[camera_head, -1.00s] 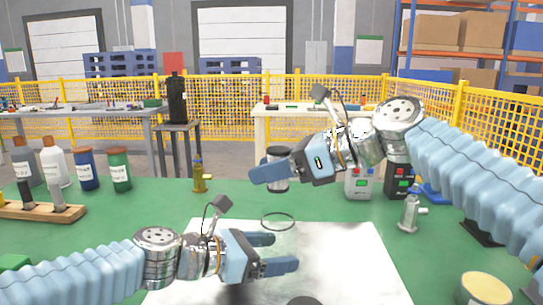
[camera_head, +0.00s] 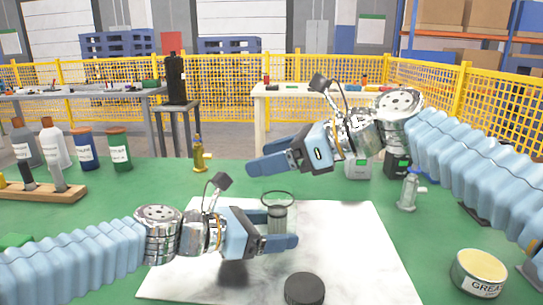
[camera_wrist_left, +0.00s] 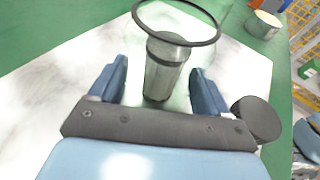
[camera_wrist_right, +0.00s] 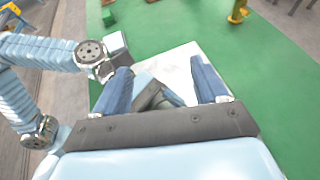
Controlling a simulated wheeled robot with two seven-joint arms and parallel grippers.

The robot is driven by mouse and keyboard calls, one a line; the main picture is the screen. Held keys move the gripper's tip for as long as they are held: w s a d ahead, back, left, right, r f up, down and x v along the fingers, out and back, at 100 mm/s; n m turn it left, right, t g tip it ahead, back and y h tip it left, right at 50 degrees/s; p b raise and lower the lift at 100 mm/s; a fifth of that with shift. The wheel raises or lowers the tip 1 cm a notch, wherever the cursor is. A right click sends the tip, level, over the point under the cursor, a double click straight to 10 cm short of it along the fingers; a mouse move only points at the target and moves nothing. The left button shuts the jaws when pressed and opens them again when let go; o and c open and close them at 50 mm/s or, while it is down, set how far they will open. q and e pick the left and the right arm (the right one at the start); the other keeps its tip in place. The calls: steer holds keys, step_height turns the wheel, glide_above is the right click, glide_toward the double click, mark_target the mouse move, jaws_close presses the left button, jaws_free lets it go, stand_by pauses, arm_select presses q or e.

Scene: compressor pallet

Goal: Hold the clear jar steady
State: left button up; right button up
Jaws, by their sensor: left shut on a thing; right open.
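The clear jar (camera_head: 264,202) stands on the white sheet (camera_head: 352,258), its dark rim showing as a ring. My left gripper (camera_head: 291,228) is shut on its wall from the left, one finger on each side. In the left wrist view its rim (camera_wrist_left: 177,43) is above the fingers. A grey cylinder (camera_head: 277,220) stands inside the jar; it also shows in the left wrist view (camera_wrist_left: 165,75). My right gripper (camera_head: 262,158) is open and empty, above and behind the jar. The jar's clear wall is hard to make out.
A black round cap (camera_head: 305,289) lies in front of the jar. A grease tin (camera_head: 479,273) is at the front right. Bottles (camera_head: 84,147) and a wooden rack (camera_head: 45,192) stand at the left. A brass fitting (camera_head: 199,155) and a silver fitting (camera_head: 409,190) stand behind the sheet.

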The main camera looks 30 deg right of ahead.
steer(key=v, duration=1.2)
arm_select(q)
steer(key=o, duration=0.8)
steer(key=shift+c, duration=0.2)
steer(key=v, duration=1.2)
steer(key=shift+s, duration=0.1)
